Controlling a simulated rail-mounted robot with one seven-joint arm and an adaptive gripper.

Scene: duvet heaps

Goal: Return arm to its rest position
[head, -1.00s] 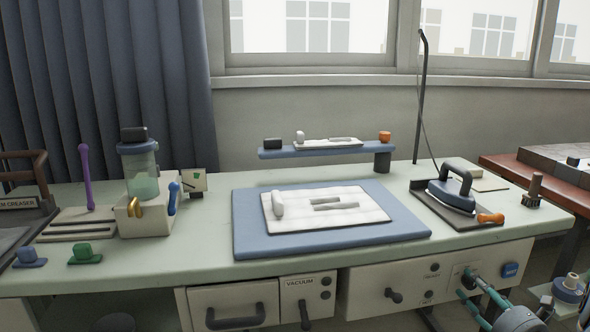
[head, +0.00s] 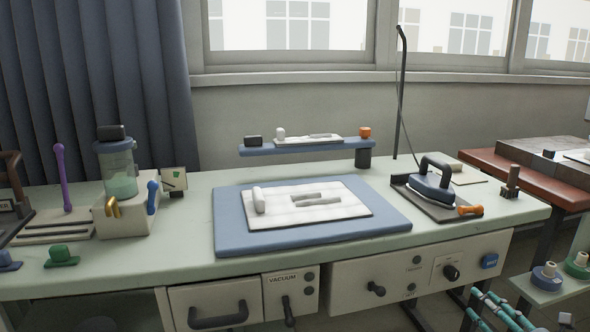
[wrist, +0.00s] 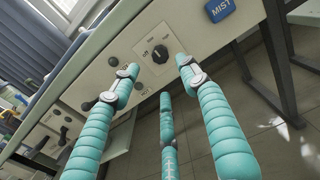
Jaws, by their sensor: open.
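My gripper (head: 487,298) has teal ribbed fingers and shows at the bottom right of the head view, below the front panel of the workbench. In the wrist view my gripper (wrist: 158,76) has its fingers spread, with nothing between them. A black dial knob (head: 451,272) sits on the cream front panel (head: 400,268). The dial knob also shows in the wrist view (wrist: 160,54), beyond the fingertips and apart from them. My wrist and most of my arm are out of the head view.
A blue MIST button (head: 489,261) is right of the dial. On the bench (head: 120,255) are a quilted white piece (head: 345,205) on a blue pad (head: 232,235) and an iron (head: 432,188). A low shelf (head: 560,288) with spools stands at the right. Floor shows below the panel.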

